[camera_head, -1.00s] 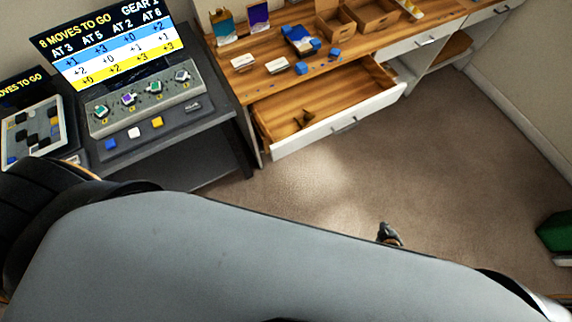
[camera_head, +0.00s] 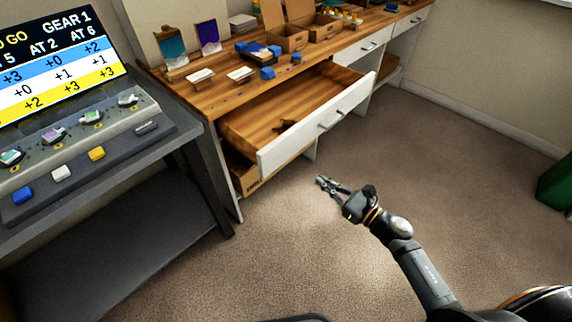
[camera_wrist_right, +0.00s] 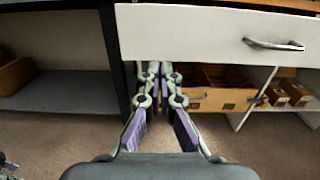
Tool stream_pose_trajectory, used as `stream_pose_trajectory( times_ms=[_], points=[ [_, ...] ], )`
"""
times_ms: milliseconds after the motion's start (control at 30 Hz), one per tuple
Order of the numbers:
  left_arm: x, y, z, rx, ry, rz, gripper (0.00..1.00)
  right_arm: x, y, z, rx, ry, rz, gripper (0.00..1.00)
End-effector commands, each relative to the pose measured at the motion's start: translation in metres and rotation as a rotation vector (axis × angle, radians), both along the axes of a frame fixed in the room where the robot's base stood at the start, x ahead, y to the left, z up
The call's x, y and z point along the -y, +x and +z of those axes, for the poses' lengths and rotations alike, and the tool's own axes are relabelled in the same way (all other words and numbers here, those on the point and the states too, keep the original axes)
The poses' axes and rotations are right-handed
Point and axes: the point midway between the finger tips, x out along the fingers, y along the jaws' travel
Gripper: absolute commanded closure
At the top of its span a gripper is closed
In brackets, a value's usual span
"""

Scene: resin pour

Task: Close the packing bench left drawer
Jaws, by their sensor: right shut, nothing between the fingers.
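The packing bench (camera_head: 190,93) has its left drawer (camera_head: 310,125) pulled well out. Its white front and metal handle (camera_head: 332,120) face the floor space, and a small dark object (camera_head: 287,126) lies inside. My right gripper (camera_head: 322,182) is shut and empty, in front of the drawer and apart from it in the head view. In the right wrist view the closed fingertips (camera_wrist_right: 161,68) appear at the drawer front's lower edge, left of the handle (camera_wrist_right: 273,45); contact cannot be told. My left gripper is not in view.
A grey control station (camera_head: 95,165) with a screen stands left of the bench. Cardboard boxes (camera_head: 285,35) and small parts sit on the bench top. A carton (camera_wrist_right: 215,98) shows beneath the drawer. A second drawer (camera_head: 362,47) is shut. Carpet before the bench is clear.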

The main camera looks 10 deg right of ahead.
Motion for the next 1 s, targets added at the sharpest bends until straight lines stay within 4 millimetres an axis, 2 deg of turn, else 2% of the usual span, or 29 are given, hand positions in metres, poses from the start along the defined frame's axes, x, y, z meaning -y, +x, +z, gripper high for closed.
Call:
stream_pose_trajectory(
  times_ms=[300, 600, 800, 1000],
  points=[
    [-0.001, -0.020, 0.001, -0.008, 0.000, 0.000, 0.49, -0.036, 0.048, 0.004, 0.000, 0.010, -0.004, 1.00],
    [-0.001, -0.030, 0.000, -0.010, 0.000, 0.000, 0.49, -0.072, 0.093, 0.001, -0.003, 0.008, -0.002, 1.00],
    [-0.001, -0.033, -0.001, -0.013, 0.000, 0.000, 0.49, -0.082, 0.106, 0.000, -0.004, 0.005, -0.003, 1.00],
    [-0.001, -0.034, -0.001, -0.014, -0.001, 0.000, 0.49, -0.083, 0.107, 0.000, -0.005, 0.005, -0.003, 1.00]
  ],
)
